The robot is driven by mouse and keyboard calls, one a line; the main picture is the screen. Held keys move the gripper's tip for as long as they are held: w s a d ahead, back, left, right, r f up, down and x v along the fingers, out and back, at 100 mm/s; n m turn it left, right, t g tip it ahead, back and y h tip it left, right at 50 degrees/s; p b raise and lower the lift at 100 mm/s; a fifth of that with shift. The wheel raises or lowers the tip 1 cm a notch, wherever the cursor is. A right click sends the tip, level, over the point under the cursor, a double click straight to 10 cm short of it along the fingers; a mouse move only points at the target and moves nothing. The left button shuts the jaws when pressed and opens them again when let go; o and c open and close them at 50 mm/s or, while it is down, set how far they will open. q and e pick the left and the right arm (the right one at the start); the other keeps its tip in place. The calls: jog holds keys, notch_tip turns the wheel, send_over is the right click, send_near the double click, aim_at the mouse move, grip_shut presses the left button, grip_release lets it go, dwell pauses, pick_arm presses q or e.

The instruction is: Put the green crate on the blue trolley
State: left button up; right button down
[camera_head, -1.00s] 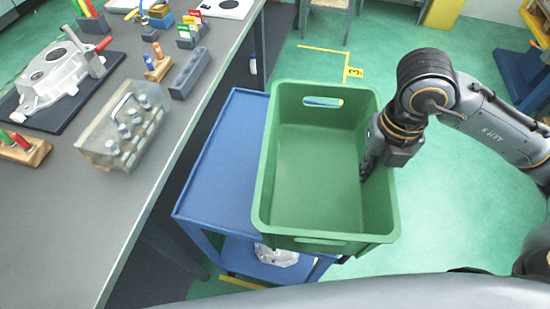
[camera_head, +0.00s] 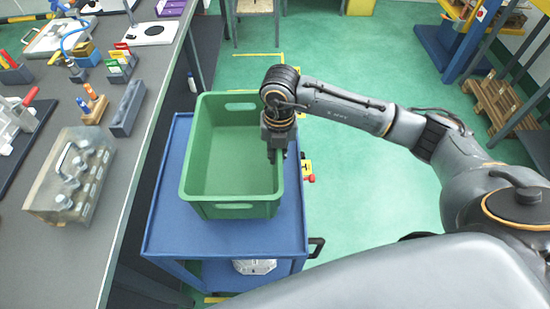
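The green crate (camera_head: 230,211) is empty and upright over the top of the blue trolley (camera_head: 174,226), within its edges as seen from above. It looks level; I cannot tell for sure whether its base touches the trolley top. My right gripper (camera_head: 277,155) is at the crate's right wall, pointing down, with its fingers either side of the rim and shut on it. The fingertips are partly hidden. My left gripper is not in view.
A grey workbench (camera_head: 128,168) stands left of the trolley, carrying a clear case (camera_head: 52,204) of metal parts. A pale casting (camera_head: 255,266) lies on the trolley's lower shelf. Green floor (camera_head: 355,185) is open to the right. A wooden pallet (camera_head: 497,101) stands at the far right.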

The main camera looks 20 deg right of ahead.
jog(key=shift+w+a+f, duration=0.15)
jog(key=shift+w+f, duration=0.15)
jog(key=shift+f, duration=0.1)
notch_tip(320, 180, down, 3)
jog(key=shift+p, duration=0.3)
jog(key=shift+f, duration=0.1)
jog(key=shift+f, duration=0.15)
jog(key=c, duration=1.5)
grip_release()
jog(key=shift+o, duration=0.2)
